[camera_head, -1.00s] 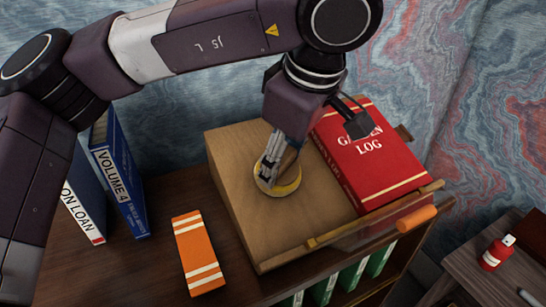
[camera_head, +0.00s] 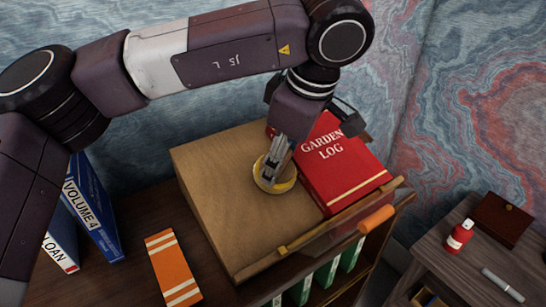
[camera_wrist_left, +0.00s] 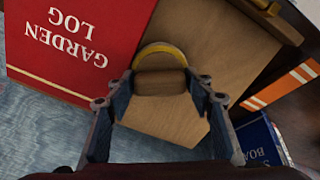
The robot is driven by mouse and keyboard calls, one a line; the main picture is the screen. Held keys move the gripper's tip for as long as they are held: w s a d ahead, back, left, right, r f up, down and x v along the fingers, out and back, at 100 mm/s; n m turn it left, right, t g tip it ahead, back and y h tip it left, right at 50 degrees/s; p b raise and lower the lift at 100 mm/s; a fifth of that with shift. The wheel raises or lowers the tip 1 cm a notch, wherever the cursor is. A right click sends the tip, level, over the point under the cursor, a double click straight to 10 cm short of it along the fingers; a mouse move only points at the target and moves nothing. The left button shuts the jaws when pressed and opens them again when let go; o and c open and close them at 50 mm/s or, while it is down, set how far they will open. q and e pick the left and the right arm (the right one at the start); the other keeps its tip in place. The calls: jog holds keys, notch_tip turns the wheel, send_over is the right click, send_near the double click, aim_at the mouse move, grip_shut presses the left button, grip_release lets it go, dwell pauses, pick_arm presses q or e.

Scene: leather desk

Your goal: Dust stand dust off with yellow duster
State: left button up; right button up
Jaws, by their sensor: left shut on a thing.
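The stand (camera_head: 225,215) is a wooden block with a sloping top and a ledge along its front edge. My left gripper (camera_head: 275,172) is over the top, shut on the yellow duster (camera_head: 262,185), a round yellow-rimmed pad. The duster is at the stand's top surface, left of the red book; I cannot tell whether it touches. In the left wrist view, the duster's yellow rim (camera_wrist_left: 160,48) and its brown grip (camera_wrist_left: 160,82) show between my fingers (camera_wrist_left: 160,92). I cannot make out any dust on the stand. My right gripper is not in view.
A red Garden Log book (camera_head: 342,170) lies on the stand's right part. An orange-handled thing (camera_head: 376,218) is at the ledge. An orange book (camera_head: 172,268) lies left of the stand. Blue books (camera_head: 92,208) stand behind it. A side table (camera_head: 475,270) holds a red bottle (camera_head: 459,236).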

pick_arm(q)
jog(key=shift+r+p, duration=0.35)
jog(key=shift+r, duration=0.2)
jog(key=shift+p+v, duration=1.45)
jog(key=shift+v, duration=1.05)
jog(key=shift+d, duration=0.1)
jog(key=p+v, duration=0.2)
jog(key=v, duration=0.1)
jog(key=shift+s, duration=0.15)
